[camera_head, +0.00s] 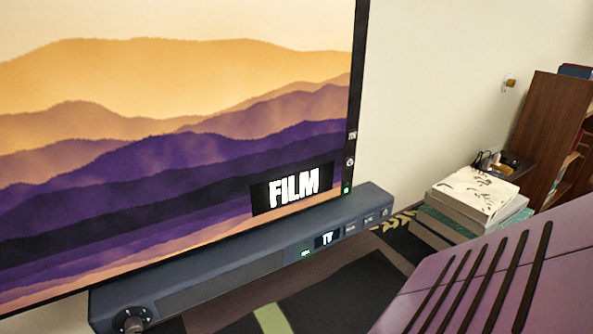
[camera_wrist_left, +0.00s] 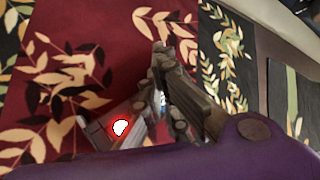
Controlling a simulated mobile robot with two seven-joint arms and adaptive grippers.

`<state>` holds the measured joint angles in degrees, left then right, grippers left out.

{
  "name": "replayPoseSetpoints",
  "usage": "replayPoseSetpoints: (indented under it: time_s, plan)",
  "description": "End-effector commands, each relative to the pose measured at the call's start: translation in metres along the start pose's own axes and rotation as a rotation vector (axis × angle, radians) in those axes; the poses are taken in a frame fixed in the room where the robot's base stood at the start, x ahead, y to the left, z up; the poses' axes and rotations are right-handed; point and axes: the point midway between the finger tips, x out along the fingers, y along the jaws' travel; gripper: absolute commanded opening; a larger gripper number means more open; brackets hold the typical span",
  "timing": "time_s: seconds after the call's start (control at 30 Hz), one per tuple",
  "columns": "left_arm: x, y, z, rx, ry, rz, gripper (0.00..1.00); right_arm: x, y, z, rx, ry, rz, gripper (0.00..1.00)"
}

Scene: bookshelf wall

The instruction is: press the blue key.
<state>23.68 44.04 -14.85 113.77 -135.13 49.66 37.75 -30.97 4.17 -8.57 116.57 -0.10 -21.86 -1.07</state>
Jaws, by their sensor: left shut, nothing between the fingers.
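A dark blue console bar (camera_head: 240,265) runs below a large screen in the head view. My left gripper (camera_wrist_left: 161,50) shows only in the left wrist view, shut and empty above a patterned rug, with no console visible there. My right gripper is in neither view.
The screen (camera_head: 180,130) shows purple hills and the word "FILM". Stacked books (camera_head: 470,195) and a brown wooden shelf (camera_head: 548,125) stand at the right. A leaf-patterned red and black rug (camera_wrist_left: 70,60) fills much of the wrist view, with a glowing red-white light (camera_wrist_left: 120,127) near the gripper.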

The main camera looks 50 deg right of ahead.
Motion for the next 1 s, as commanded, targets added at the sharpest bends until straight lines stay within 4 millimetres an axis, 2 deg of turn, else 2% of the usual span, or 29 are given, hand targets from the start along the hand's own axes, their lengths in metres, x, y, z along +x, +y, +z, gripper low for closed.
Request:
replayPoseSetpoints:
  time_s: [0.23, 0.67, 1.0]
  plan:
    - [-0.004, -0.003, 0.003, 0.0, -0.001, 0.0, 0.0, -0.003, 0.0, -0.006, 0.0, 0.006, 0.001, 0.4]
    - [-0.03, -0.022, 0.023, 0.001, -0.003, -0.001, 0.0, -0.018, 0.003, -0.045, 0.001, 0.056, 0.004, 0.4]
    - [-0.043, -0.032, 0.032, 0.0, -0.001, -0.001, 0.0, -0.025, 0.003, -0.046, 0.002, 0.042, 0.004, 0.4]
